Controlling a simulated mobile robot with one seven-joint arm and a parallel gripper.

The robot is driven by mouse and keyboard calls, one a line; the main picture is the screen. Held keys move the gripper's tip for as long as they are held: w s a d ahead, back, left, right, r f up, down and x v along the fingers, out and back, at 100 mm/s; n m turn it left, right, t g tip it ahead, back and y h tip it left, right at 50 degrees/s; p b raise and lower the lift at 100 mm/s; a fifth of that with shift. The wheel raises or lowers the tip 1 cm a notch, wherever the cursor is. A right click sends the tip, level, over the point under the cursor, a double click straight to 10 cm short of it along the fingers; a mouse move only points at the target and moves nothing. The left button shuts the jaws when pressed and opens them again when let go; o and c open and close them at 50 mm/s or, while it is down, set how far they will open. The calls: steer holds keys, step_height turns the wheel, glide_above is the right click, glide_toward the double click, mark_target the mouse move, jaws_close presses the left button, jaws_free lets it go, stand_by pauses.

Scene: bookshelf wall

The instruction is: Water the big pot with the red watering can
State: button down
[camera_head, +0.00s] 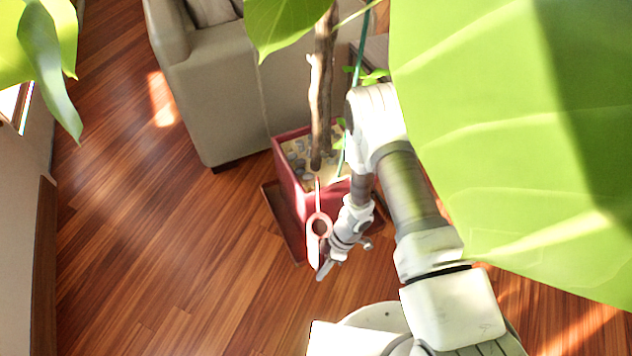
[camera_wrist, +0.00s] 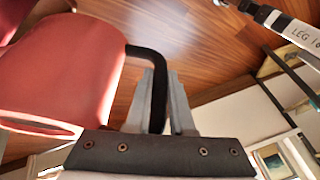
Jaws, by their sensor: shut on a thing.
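The big pot (camera_head: 287,180) is a square red planter with pale stones and a tree trunk in it, on a dark red base. The red watering can (camera_head: 314,246) is held at the pot's near side. Its thin spout reaches over the pot's near rim toward the stones. In the wrist view the can's red body (camera_wrist: 65,75) fills the left, with its black handle (camera_wrist: 158,95) between my fingers. My gripper (camera_wrist: 160,95) is shut on this handle; in the head view my gripper (camera_head: 328,264) is partly hidden. I cannot tell the can's exact tilt or whether water flows.
A grey-beige sofa (camera_head: 225,100) stands behind and left of the pot. Large green leaves (camera_head: 520,120) cover the right of the head view. A wall (camera_head: 25,200) runs along the left. The wooden floor (camera_head: 170,240) left of the pot is clear.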

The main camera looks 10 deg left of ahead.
mark_target(322, 258)
steer(key=shift+w+r, duration=0.1)
steer(key=shift+r, duration=0.75)
steer(key=shift+p, duration=0.3)
steer(key=shift+w+a+r+g+p, duration=0.1)
steer(key=shift+r+g+p, duration=0.45)
steer(key=shift+r, duration=0.7)
steer(key=shift+w+r+g+p, duration=0.25)
steer(key=shift+r+g+p, duration=0.1)
steer(key=shift+r, duration=0.65)
steer(key=shift+w+r+m, duration=0.1)
steer(key=shift+r+m, duration=0.2)
steer(key=shift+r, duration=0.15)
